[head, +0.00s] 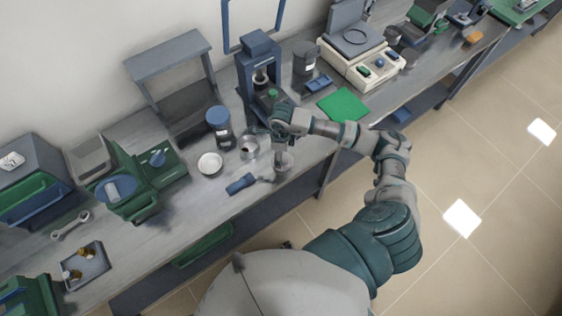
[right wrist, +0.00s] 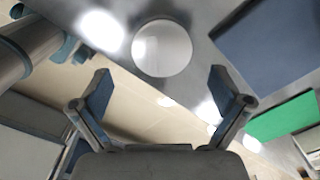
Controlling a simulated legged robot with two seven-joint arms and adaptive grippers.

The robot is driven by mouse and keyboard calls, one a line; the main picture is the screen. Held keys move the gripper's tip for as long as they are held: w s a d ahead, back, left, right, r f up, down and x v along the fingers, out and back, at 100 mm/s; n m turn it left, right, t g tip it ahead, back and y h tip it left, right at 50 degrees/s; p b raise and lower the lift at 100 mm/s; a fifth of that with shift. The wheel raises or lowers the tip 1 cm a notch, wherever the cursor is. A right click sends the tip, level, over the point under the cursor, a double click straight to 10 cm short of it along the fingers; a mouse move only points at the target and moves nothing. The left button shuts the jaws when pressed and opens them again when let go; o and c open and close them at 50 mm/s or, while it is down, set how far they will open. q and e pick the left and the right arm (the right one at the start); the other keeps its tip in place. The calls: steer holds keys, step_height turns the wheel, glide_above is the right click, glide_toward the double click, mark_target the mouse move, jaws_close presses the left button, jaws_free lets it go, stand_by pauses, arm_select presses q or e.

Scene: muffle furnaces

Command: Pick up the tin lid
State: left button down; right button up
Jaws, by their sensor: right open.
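A round, pale metal disc, which looks like the tin lid (right wrist: 162,48), lies flat near the bench edge in the right wrist view. In the head view, a round grey thing that seems to be the lid (head: 286,164) shows at the front edge, partly hidden by my right gripper (head: 279,152). That gripper points down over it. In the right wrist view my right gripper (right wrist: 160,88) has its fingers spread and nothing between them; the disc appears beyond the fingertips. An open tin (head: 249,148) stands just left of the gripper. My left gripper is not in view.
A white round dish (head: 210,163) and a dark jar with a blue cap (head: 220,128) stand to the left. A blue-handled tool (head: 241,184) lies by the front edge. A blue press (head: 259,67) stands behind; a green mat (head: 343,104) lies to the right.

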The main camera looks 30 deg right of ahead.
mark_target(283, 161)
steer(key=f, duration=0.2)
steer(key=d+f, duration=0.1)
steer(key=f, duration=0.2)
steer(key=shift+p, duration=0.3)
steer(key=shift+a+f, duration=0.15)
steer(key=shift+f, duration=0.15)
steer(key=shift+a+r, duration=0.1)
steer(key=shift+a, duration=0.15)
steer(key=shift+c, duration=0.5)
steer(key=shift+a, duration=0.1)
steer(key=c, duration=0.8)
steer(key=shift+c, duration=0.9)
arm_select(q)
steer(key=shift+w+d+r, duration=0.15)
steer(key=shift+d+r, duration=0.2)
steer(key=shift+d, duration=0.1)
arm_select(e)
steer(key=shift+s, duration=0.15)
steer(key=shift+c, duration=0.3)
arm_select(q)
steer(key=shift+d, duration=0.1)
arm_select(e)
steer(key=shift+d, duration=0.2)
steer(key=shift+c, duration=0.3)
